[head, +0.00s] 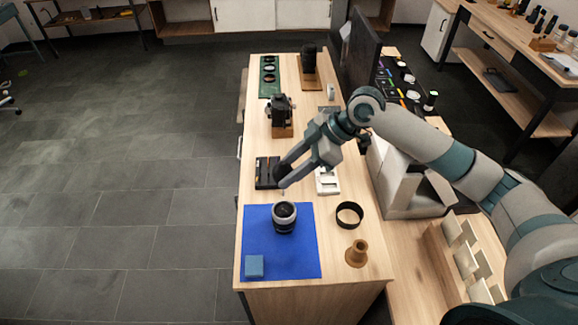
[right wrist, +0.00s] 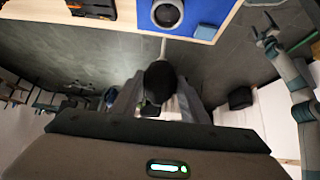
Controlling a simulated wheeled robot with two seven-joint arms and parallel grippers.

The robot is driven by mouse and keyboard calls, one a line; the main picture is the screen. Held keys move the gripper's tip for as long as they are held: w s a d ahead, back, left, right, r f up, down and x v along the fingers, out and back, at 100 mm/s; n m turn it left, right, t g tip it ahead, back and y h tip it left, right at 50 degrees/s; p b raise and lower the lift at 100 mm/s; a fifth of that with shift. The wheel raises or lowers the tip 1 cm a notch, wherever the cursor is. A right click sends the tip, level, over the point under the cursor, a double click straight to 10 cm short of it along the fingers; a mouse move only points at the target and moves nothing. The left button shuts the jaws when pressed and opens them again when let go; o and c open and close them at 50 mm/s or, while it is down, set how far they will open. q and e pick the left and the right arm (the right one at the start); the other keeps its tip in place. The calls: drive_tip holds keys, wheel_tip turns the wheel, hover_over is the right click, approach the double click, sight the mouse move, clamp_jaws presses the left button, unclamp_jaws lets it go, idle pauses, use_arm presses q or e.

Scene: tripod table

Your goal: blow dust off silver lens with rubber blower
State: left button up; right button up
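The silver lens (head: 284,217) stands upright on the blue mat (head: 258,238), its dark glass facing up. It also shows in the right wrist view (right wrist: 167,13). My right gripper (head: 285,176) is shut on the black rubber blower (head: 281,172), just behind the lens in the head view. In the right wrist view the round bulb (right wrist: 158,84) sits between the fingers, and its thin pale nozzle points toward the lens, apart from it. My left gripper (right wrist: 261,28) shows only in the right wrist view, empty with its fingers apart.
A blue block (head: 254,266) lies on the mat's near left corner. A black ring (head: 349,215) and a brown cone-shaped piece (head: 357,253) stand right of the mat. A black-and-orange case (head: 265,172), a white device (head: 327,181) and a camera on a wooden stand (head: 281,115) are farther back.

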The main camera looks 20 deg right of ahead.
drive_tip(key=shift+f+b, duration=1.1)
drive_tip(key=shift+f, duration=1.45)
drive_tip(key=c, duration=0.5)
drive_tip(key=shift+o, duration=0.2)
drive_tip(key=o, duration=0.5)
drive_tip(key=shift+c, duration=0.2)
drive_tip(key=c, duration=0.5)
drive_tip(key=shift+o, duration=0.2)
